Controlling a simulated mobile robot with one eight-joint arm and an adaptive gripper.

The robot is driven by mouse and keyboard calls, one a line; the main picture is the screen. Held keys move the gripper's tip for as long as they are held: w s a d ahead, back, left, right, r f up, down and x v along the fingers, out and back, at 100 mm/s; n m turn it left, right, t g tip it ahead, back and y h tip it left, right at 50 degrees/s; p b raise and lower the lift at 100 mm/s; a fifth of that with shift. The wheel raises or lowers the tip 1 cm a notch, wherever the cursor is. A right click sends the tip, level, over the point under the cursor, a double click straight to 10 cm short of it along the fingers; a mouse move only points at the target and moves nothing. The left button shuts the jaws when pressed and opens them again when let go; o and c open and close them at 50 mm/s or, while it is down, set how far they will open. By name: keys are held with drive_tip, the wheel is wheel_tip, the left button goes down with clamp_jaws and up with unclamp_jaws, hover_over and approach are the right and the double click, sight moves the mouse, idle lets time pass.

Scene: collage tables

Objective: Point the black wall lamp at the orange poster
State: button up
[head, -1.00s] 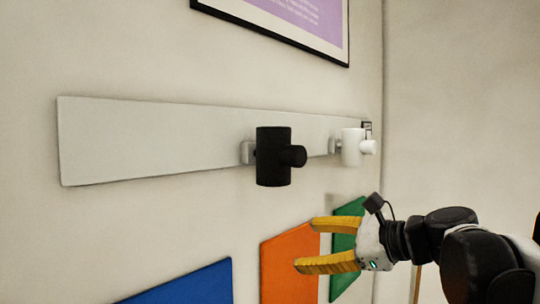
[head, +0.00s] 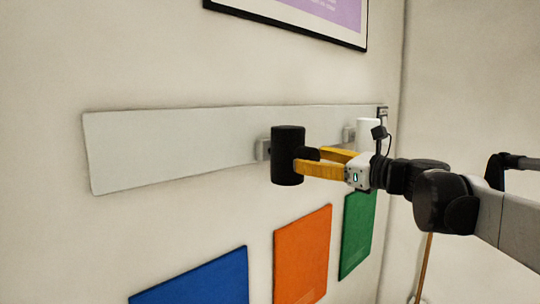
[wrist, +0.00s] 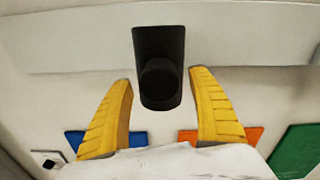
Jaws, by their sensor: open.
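The black wall lamp (head: 288,150) is an upright cylinder with a round knob on its side, fixed to a pale rail on the wall. It also shows in the wrist view (wrist: 158,50), with its knob facing the camera. The orange poster (head: 302,255) is on the wall below and slightly right of the lamp. It shows partly behind a finger in the wrist view (wrist: 253,134). My gripper (head: 308,160) is open at the lamp's right side. In the wrist view its yellow fingers (wrist: 160,78) stand on either side of the knob, with gaps visible.
The pale rail (head: 170,148) runs along the wall. A white lamp (head: 367,128) is partly hidden behind my gripper. A blue poster (head: 200,280) and a green poster (head: 357,232) flank the orange one. A framed purple poster (head: 300,22) hangs above.

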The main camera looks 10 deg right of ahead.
drive_tip(key=shift+w+a, duration=0.25)
drive_tip(key=shift+w, duration=0.05)
drive_tip(key=c, duration=1.4)
drive_tip(key=n, duration=0.4)
drive_tip(key=shift+n+b, duration=0.35)
drive_tip(key=shift+n, duration=0.05)
drive_tip(key=o, duration=1.4)
drive_tip(key=shift+d, duration=0.1)
drive_tip(key=v, duration=1.2)
